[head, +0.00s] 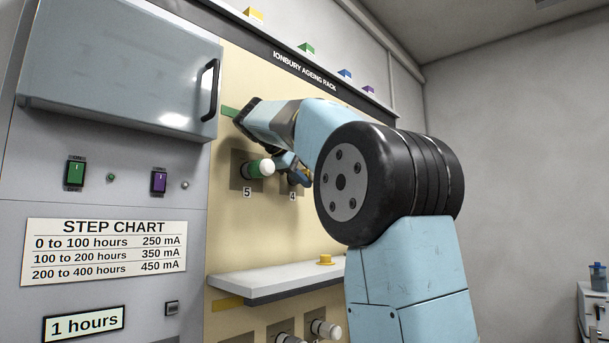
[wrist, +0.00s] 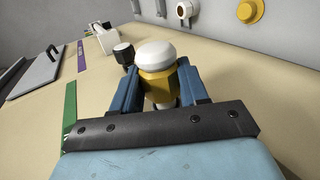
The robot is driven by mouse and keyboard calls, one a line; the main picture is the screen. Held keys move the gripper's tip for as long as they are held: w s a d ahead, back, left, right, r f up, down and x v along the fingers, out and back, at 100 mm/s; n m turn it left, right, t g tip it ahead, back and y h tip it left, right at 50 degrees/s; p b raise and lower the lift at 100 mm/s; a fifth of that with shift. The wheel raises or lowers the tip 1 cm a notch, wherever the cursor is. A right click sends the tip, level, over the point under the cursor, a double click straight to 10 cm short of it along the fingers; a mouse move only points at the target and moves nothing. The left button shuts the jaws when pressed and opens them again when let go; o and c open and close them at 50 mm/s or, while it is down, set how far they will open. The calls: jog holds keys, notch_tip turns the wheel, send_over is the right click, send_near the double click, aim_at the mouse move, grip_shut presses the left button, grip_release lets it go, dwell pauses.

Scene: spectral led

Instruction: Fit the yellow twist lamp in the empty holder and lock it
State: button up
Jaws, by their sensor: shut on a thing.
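My gripper (wrist: 160,88) is shut on the yellow twist lamp (wrist: 157,84), which has a white dome and a yellow collar, in the wrist view. A bit of its metal base shows below the collar. In the head view my gripper (head: 298,172) is in front of the rack panel at the holder marked 4 (head: 293,180), which it partly covers; the lamp is hidden there. I cannot tell whether the lamp's base is inside a holder. Holder 5 (head: 238,172), just left, carries a lamp with a green collar and white end (head: 261,168).
A pale shelf (head: 270,280) juts out below, with a yellow knob-like piece (head: 325,260) on it. More white-ended fittings (head: 326,329) sit under the shelf. A grey cabinet door (head: 120,65) is at upper left.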

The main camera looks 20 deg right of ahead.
jog(key=shift+s+d, duration=0.2)
jog(key=shift+s, duration=0.35)
jog(key=shift+w+a, duration=0.35)
jog(key=shift+w, duration=0.55)
dwell(1.5)
jog(key=o, duration=1.2)
jog(key=shift+s+d, duration=0.2)
jog(key=shift+s, duration=0.3)
jog(key=shift+s+d, duration=0.15)
jog(key=shift+s, duration=0.3)
jog(key=shift+w+a, duration=0.2)
jog(key=shift+w, duration=0.35)
jog(key=shift+w+a, duration=0.15)
jog(key=shift+w, duration=0.35)
jog(key=shift+s+d, duration=0.25)
jog(key=shift+s, duration=0.35)
jog(key=shift+s+d, duration=0.2)
jog(key=shift+s, duration=0.4)
jog(key=shift+s+d, duration=0.4)
jog(key=shift+s, duration=0.5)
jog(key=shift+s+d, duration=0.35)
jog(key=shift+s, duration=0.55)
jog(key=shift+s+d, duration=0.4)
jog(key=shift+s, duration=0.5)
